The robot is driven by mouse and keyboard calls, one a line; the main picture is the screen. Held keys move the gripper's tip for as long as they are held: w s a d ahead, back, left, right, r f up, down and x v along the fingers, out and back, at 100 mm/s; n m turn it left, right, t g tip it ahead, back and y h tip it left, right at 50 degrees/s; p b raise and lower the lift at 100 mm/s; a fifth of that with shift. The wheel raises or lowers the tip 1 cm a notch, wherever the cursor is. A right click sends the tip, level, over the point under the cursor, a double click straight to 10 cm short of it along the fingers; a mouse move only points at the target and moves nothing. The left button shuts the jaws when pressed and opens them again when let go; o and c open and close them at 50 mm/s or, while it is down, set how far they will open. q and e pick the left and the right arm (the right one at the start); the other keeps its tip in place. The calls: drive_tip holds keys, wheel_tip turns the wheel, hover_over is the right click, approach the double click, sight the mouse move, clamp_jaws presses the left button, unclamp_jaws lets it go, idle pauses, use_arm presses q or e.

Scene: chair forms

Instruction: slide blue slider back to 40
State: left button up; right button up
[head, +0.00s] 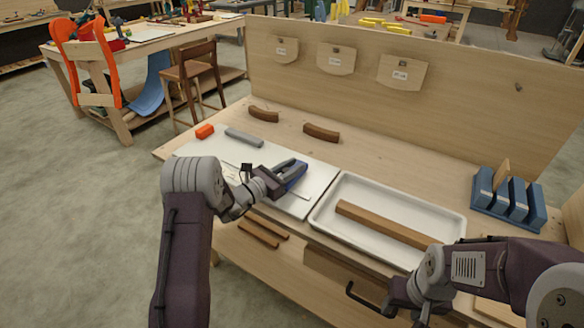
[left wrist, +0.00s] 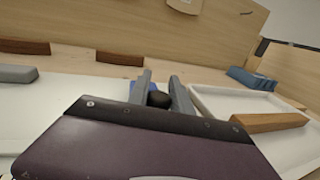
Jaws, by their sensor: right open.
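The blue slider (head: 298,180) sits on the right part of the white board (head: 215,150). It is partly hidden by my left gripper (head: 291,168). In the left wrist view a dark round knob (left wrist: 158,99) fills the gap between the two fingers of my left gripper (left wrist: 161,92). A bit of blue shows behind the left finger. The scale marks on the board are too small to read, so the number 40 cannot be made out. My right gripper (head: 408,295) is low at the front edge of the bench, open and apart from the slider.
A white tray (head: 335,222) with a long wooden bar (head: 385,225) lies right of the board. Two brown curved pieces (head: 321,132) lie behind. A blue rack (head: 508,198) stands at right.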

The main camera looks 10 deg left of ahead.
use_arm(q)
drive_tip(key=o, duration=0.4)
drive_tip(key=shift+s+d, duration=0.15)
drive_tip(key=shift+d, duration=0.2)
drive_tip(key=shift+c, duration=0.2)
drive_tip(key=shift+a, duration=0.15)
drive_tip(key=shift+s+a, duration=0.1)
drive_tip(key=shift+a, duration=0.05)
drive_tip(key=v, duration=0.8)
drive_tip(key=shift+s+a+b, duration=0.15)
drive_tip(key=shift+s+b, duration=0.2)
